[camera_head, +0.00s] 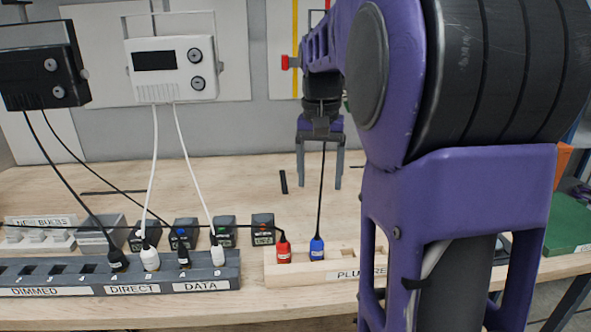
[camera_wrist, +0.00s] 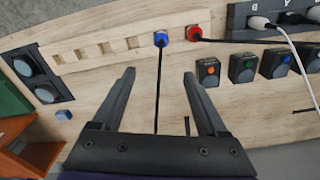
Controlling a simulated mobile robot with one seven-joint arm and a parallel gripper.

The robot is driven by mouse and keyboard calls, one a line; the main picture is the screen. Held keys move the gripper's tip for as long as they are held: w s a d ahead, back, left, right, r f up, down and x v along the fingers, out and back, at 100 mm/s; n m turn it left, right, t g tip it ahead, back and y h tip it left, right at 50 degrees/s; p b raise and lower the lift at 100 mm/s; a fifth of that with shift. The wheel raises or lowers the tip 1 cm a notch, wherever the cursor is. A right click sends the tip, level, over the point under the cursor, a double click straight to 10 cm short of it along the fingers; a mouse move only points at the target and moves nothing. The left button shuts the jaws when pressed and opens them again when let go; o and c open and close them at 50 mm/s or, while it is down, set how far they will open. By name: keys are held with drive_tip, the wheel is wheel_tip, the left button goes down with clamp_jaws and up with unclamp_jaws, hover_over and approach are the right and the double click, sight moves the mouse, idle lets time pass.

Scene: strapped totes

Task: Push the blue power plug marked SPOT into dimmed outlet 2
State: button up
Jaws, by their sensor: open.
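The blue power plug (camera_head: 317,248) stands in the wooden plug rest (camera_head: 300,281), beside a red plug (camera_head: 283,250); its label is too small to read. A black cord rises from it. In the wrist view the blue plug (camera_wrist: 161,39) lies beyond my fingertips, centred between them. My gripper (camera_head: 320,183) is open and empty, pointing down above and behind the plug; its fingers (camera_wrist: 159,73) straddle the cord without touching the plug. The dark outlet strip (camera_head: 150,284) has a DIMMED section at the left with several empty sockets (camera_head: 56,270); their numbers are hard to read.
A black plug (camera_head: 117,261) and white plugs (camera_head: 151,258) fill other sockets of the strip. Several small black boxes (camera_head: 186,234) stand behind it. Cords from a white device (camera_head: 171,68) and a black device (camera_head: 42,72) hang there. My arm hides the rest's right end.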

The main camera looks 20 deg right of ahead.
sight(317, 239)
drive_tip(key=f+b, duration=0.1)
drive_tip(key=f, duration=0.8)
drive_tip(key=f+b, duration=0.2)
drive_tip(key=f, duration=0.6)
drive_tip(key=shift+s+a+f, duration=0.1)
drive_tip(key=shift+s+f, duration=0.1)
drive_tip(key=shift+f, duration=0.15)
clamp_jaws()
drive_tip(key=c, duration=0.7)
unclamp_jaws()
drive_tip(key=shift+c, duration=0.2)
clamp_jaws()
drive_tip(key=shift+r, duration=0.1)
